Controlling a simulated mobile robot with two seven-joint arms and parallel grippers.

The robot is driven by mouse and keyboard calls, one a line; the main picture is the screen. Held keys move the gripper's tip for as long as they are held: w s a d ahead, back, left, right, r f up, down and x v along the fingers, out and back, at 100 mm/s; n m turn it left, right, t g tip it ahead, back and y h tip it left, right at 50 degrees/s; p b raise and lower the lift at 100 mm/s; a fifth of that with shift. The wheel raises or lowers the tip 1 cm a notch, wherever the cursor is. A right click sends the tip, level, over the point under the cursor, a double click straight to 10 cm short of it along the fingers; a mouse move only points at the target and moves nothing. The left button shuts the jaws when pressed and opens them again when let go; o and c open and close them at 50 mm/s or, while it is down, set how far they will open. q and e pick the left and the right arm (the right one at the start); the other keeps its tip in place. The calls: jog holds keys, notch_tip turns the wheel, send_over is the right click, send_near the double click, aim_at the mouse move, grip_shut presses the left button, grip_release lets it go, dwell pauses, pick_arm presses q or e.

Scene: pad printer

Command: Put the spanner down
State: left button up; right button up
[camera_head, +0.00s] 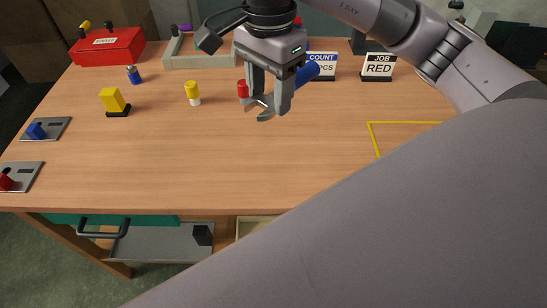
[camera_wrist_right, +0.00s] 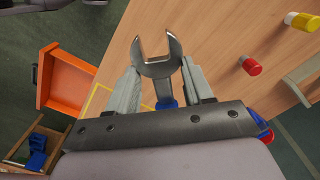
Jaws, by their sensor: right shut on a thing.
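My right gripper (camera_head: 268,98) is shut on the spanner and holds it over the middle of the table, toward the back. The spanner has a grey open-ended head (camera_head: 264,112) and a blue handle (camera_head: 308,73). The head points toward the front of the table and the handle points back and right. In the right wrist view the spanner head (camera_wrist_right: 158,62) sticks out between the fingers, with some blue handle (camera_wrist_right: 167,103) behind it. I cannot tell the exact gap between spanner and tabletop. My left gripper is not in view.
On the wooden table (camera_head: 240,160) stand a red bottle (camera_head: 242,89), a yellow-and-white bottle (camera_head: 192,92), a yellow block (camera_head: 112,99) and a JOB RED sign (camera_head: 378,67). A yellow outline (camera_head: 376,138) marks the right side. The front middle is clear. An open drawer (camera_head: 160,243) hangs below.

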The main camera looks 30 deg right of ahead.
aim_at(271, 174)
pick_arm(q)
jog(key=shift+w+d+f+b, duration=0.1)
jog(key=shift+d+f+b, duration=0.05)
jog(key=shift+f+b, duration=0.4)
pick_arm(e)
notch_tip(271, 174, down, 20)
jog(key=shift+r, duration=0.15)
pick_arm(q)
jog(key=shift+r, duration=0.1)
